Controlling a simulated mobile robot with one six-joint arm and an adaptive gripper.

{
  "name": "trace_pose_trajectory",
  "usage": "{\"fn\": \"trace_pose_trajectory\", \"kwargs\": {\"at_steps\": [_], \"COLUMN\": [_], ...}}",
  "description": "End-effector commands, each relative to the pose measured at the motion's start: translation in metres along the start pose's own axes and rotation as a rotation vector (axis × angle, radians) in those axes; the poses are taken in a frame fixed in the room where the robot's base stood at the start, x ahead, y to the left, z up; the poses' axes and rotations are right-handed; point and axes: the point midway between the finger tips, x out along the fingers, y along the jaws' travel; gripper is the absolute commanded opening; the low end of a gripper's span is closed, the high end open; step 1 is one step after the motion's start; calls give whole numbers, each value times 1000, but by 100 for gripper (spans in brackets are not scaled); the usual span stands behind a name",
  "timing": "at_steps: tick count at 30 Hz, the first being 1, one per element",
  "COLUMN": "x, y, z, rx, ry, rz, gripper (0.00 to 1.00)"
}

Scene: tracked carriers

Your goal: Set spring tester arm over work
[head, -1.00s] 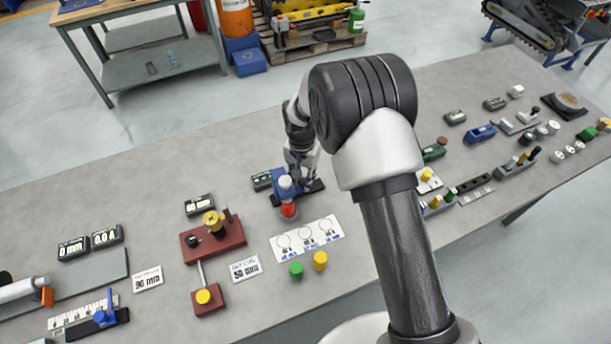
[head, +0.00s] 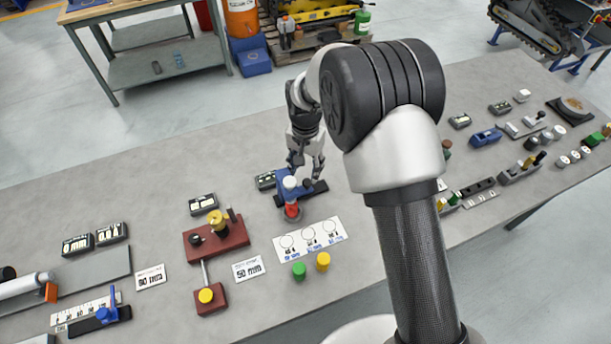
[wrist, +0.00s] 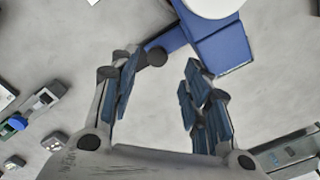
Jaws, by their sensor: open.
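The spring tester (head: 284,187) stands at mid-table, with a blue arm, a white round head and a dark base. In the head view the white head (head: 290,182) appears above a red work piece (head: 292,211); the gap between them is unclear. In the wrist view the blue arm (wrist: 225,48) runs past a dark round knob (wrist: 157,57), and part of the white head (wrist: 213,5) shows at the top edge. My gripper (head: 306,175) is open just above the knob side of the tester. Its fingers (wrist: 160,68) stand apart with nothing held, the knob showing just beyond their tips.
A card with circles (head: 310,240) lies in front of the tester, with a green piece (head: 299,270) and a yellow piece (head: 323,261) beside it. A dark red fixture (head: 217,241) stands left. The table behind is clear.

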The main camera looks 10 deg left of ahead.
Motion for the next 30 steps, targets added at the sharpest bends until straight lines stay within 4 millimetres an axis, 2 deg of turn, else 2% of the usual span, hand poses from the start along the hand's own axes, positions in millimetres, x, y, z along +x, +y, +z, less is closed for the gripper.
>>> {"fn": "trace_pose_trajectory", "kwargs": {"at_steps": [1,3,10,15,30], "x": [-13,-28,-58,-65,-68], "y": [-1,-1,0,0,2], "z": [0,0,1,1,0], "rx": [0,0,0,0,0], "ry": [2,1,-1,-2,0], "rz": [-3,-2,0,1,0], "gripper": [44,44,44,44,44]}}
